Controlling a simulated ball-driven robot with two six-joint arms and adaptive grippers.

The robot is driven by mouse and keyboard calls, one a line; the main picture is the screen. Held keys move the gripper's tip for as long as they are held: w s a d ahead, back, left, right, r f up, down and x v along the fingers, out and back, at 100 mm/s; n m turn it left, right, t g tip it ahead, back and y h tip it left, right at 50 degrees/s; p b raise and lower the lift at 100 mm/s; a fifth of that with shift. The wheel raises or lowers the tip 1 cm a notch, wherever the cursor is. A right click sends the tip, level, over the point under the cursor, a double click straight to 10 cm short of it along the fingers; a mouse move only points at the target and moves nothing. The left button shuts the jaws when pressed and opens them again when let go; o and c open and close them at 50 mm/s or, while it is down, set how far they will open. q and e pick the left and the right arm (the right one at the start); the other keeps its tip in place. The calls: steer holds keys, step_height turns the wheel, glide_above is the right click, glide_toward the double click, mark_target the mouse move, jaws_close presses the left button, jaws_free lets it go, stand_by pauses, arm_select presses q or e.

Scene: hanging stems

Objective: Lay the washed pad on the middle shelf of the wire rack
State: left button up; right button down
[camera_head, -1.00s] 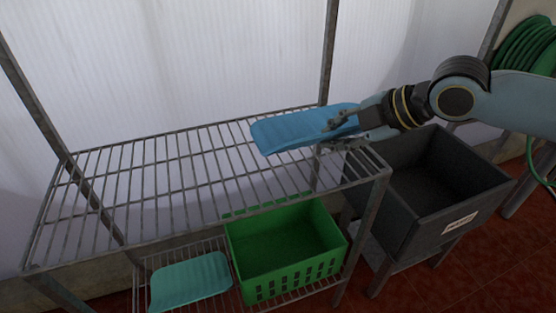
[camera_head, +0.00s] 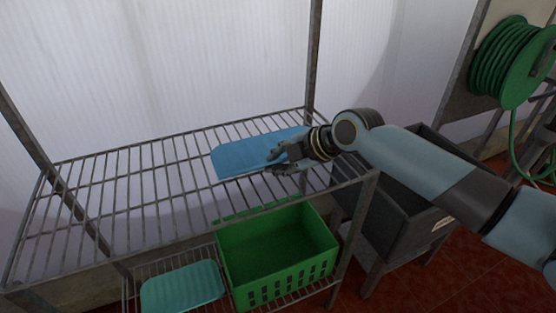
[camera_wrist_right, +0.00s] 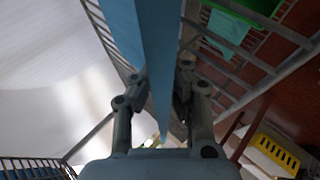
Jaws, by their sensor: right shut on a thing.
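The blue pad (camera_head: 245,155) is over the right part of the wire rack's larger visible shelf (camera_head: 120,205), roughly flat and close to the wires. I cannot tell whether it touches them. My right gripper (camera_head: 272,163) is shut on the pad's right edge. In the right wrist view the pad (camera_wrist_right: 155,65) shows as a narrow blue band between the two fingers of the gripper (camera_wrist_right: 155,100), and its far part runs out of the picture. My left gripper is not in view.
A teal pad (camera_head: 182,288) and a green crate (camera_head: 290,285) are on the shelf below. A dark grey sink (camera_head: 400,225) stands right of the rack. Rack posts (camera_head: 314,60) rise at the back and left. The shelf's left part is clear. A green hose reel (camera_head: 510,62) hangs at right.

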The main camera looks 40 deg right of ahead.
steer(key=c, duration=1.4)
jaws_free()
steer(key=p+v, duration=0.1)
steer(key=v, duration=1.1)
